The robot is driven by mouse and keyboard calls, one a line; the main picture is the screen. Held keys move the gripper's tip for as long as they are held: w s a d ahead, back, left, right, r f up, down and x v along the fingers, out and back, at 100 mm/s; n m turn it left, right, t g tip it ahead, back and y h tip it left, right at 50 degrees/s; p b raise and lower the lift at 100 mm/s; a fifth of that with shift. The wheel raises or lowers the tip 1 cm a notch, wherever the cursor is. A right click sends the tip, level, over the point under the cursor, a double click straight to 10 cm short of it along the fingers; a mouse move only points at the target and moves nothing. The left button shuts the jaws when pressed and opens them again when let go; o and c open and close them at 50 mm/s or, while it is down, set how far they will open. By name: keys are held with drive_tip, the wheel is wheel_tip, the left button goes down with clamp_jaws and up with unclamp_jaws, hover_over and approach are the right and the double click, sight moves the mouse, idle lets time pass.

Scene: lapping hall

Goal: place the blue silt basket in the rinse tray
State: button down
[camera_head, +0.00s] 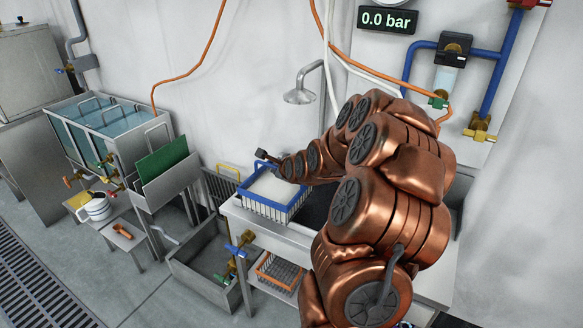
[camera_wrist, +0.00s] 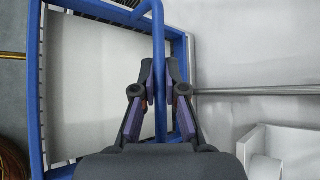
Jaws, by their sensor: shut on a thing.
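The blue silt basket (camera_head: 268,204) has a blue rim, wire sides and a pale flat inside. It is at the left end of the pale bench, and I cannot tell whether it rests there or hangs just above. My gripper (camera_wrist: 160,82) is shut on the basket's blue handle bar (camera_wrist: 159,30) in the wrist view. The basket's rim (camera_wrist: 36,100) shows there left of my fingers. In the head view my gripper (camera_head: 266,157) is small at the basket's far side. A low open metal tray (camera_head: 178,268) stands at lower left; I cannot tell if it is the rinse tray.
An orange-rimmed basket (camera_head: 280,272) sits under the bench (camera_head: 236,212). A yellow-handled basket (camera_head: 227,172) is behind. A blue-handled valve (camera_head: 238,250) stands by the low tray. A water tank (camera_head: 110,116), a green board (camera_head: 162,158) and a white jug (camera_head: 96,208) are left. A shower head (camera_head: 299,96) hangs above.

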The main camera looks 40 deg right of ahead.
drive_tip(key=shift+w+d+f+p, duration=0.1)
drive_tip(key=shift+d+f+p, duration=0.55)
drive_tip(key=shift+d, duration=0.45)
drive_tip(key=shift+w+d+f+p, duration=0.1)
drive_tip(key=shift+d+f+p, duration=0.5)
drive_tip(key=shift+d, duration=0.45)
drive_tip(key=shift+w+d+f+p, duration=0.1)
drive_tip(key=shift+d+f+p, duration=0.5)
drive_tip(key=shift+d, duration=0.5)
drive_tip(key=shift+f, duration=0.2)
drive_tip(key=c, duration=1.2)
unclamp_jaws()
drive_tip(key=shift+s, duration=0.1)
drive_tip(key=shift+r, duration=0.1)
